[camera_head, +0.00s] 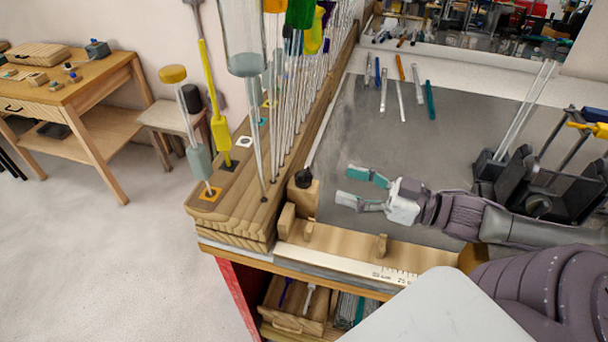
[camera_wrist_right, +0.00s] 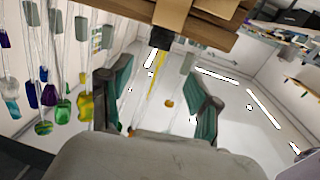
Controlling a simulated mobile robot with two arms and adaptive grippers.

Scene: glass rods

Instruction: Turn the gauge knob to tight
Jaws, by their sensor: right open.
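The gauge knob (camera_head: 304,178) is a small dark knob on a wooden block (camera_head: 303,197), at the corner of the rod rack and the gauge board (camera_head: 345,243). In the right wrist view a dark knob (camera_wrist_right: 159,43) hangs below pale wood at the top centre. My right gripper (camera_head: 352,188) is open and empty, its teal-padded fingers pointing left toward the knob with a gap between. In the wrist view my fingers (camera_wrist_right: 158,66) stand either side of the knob's line. Which way the knob is turned cannot be told. My left gripper is out of view.
A wooden rack (camera_head: 232,213) with many upright glass rods stands left of the knob. A grey work surface (camera_head: 345,120) with loose rods lies behind my right gripper, mostly clear near it. A black holder (camera_head: 540,185) stands at right. A drawer (camera_head: 290,310) is below.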

